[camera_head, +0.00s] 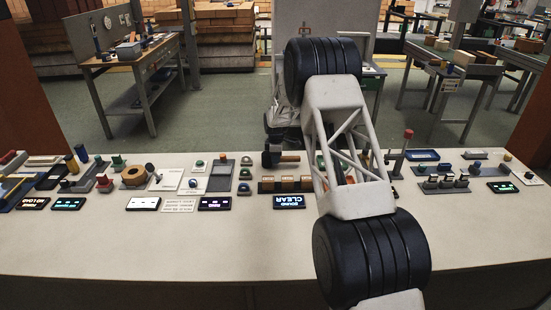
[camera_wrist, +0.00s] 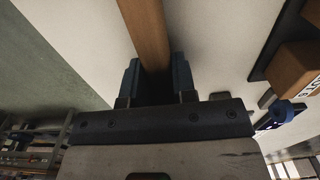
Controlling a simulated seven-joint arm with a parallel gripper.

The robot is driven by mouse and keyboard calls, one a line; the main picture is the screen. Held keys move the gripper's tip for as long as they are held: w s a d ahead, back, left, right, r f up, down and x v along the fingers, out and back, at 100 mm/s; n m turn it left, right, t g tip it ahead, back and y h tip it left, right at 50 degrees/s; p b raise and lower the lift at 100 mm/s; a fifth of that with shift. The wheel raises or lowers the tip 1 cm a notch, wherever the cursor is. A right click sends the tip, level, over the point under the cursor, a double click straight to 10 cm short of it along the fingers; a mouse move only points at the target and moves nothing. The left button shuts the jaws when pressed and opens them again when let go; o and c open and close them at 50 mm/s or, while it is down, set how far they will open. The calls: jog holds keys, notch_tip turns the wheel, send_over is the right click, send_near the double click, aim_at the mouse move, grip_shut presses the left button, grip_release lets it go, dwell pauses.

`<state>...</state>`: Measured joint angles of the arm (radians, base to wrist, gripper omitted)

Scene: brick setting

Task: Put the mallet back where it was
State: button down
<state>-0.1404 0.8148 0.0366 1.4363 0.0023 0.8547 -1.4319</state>
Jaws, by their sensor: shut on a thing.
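My gripper (camera_wrist: 157,80) is shut on the brown wooden handle of the mallet (camera_wrist: 145,30), which runs up out of the top of the wrist view between the two fingers. The mallet's head is not visible in the wrist view. In the head view, a dark mallet-like head (camera_head: 271,158) with a short brown handle pointing right shows left of my arm, toward the back of the bench. My arm hides the gripper in the head view. I cannot tell how high the mallet is above the bench.
Wooden blocks stand in a row on a dark base (camera_head: 285,186) left of my arm; one block (camera_wrist: 296,68) shows at the wrist view's right. A lit display (camera_head: 289,202) lies in front. Button panels and small fixtures line the bench (camera_head: 150,245). Its front strip is clear.

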dwell(0.3)
jog(key=c, duration=0.9)
grip_release()
jog(key=shift+f, duration=0.1)
jog(key=shift+r, duration=6.15)
jog(key=shift+r, duration=0.1)
